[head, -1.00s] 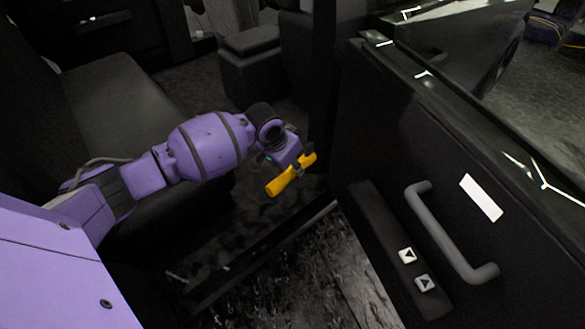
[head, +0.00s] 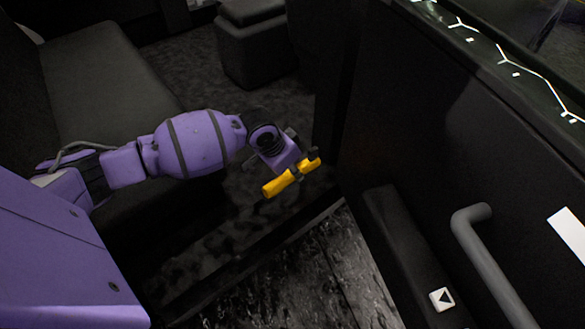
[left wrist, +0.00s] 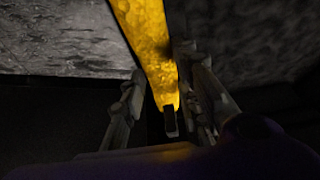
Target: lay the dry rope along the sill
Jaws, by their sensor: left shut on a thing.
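My left gripper (head: 299,173) is shut on a yellow, bar-shaped thing (head: 280,185) with a dark end. It holds this thing in the air in front of the vehicle's door opening, tilted up to the right. In the left wrist view the yellow thing (left wrist: 150,45) runs between the two fingers, with its dark tip near the palm. I cannot tell whether it is the dry rope. The door's top edge below the glass (head: 505,78), which looks like the sill, is at the upper right, apart from the gripper. My right gripper is not in view.
The dark door panel (head: 400,120) carries a grey pull handle (head: 485,255), an armrest with an arrow button (head: 441,299) and a white strip (head: 572,240). A dark seat (head: 110,80) is behind my arm. A dark box-like stool (head: 262,50) stands at the back.

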